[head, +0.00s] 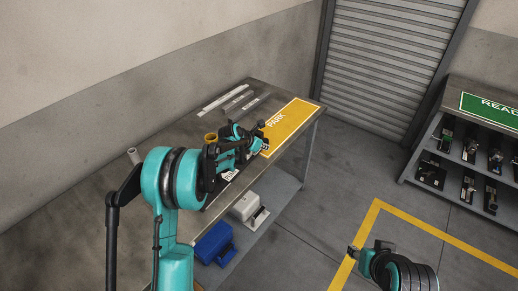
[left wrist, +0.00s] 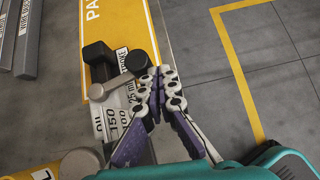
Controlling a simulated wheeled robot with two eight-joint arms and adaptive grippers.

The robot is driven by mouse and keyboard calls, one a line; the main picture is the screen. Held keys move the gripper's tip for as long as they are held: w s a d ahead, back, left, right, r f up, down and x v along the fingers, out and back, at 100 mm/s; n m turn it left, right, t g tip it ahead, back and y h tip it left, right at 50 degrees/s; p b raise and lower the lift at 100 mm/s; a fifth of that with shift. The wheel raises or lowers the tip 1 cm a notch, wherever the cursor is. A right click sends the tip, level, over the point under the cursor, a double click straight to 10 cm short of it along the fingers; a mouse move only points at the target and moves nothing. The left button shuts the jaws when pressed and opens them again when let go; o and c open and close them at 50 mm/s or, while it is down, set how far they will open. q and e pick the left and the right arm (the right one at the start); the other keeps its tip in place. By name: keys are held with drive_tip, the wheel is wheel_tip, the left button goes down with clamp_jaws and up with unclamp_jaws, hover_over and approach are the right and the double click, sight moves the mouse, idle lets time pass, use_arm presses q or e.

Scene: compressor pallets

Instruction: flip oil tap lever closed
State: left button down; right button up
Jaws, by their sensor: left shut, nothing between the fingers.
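In the left wrist view, a grey lever arm (left wrist: 112,85) runs from a round grey end to a black grip (left wrist: 137,63), slanting up to the right. It lies over a light block with black markings (left wrist: 113,122), including "OIL" and numbers. A black block (left wrist: 98,53) stands just above. My left gripper (left wrist: 160,75) is shut and empty, its tips close to the right of the black grip; contact cannot be told. In the head view my left gripper (head: 264,138) is over the bench by the yellow mat and hides most of the tap area. My right gripper (head: 353,251) hangs over the floor, its fingers unclear.
The yellow PARK mat (head: 292,117) lies on the grey bench (head: 175,128). Grey bars (head: 222,97) lie behind and a yellow ring-like part (head: 210,137) stands nearby. A blue box (head: 214,243) sits on the lower shelf. A rack (head: 455,130) stands right; the floor between is clear.

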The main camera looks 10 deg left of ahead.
use_arm(q)
drive_tip(key=shift+w+d, duration=0.4)
drive_tip(key=shift+w, duration=0.4)
drive_tip(key=shift+w+d, duration=0.35)
drive_tip(key=shift+w, duration=0.4)
use_arm(e)
drive_tip(key=shift+r, duration=0.25)
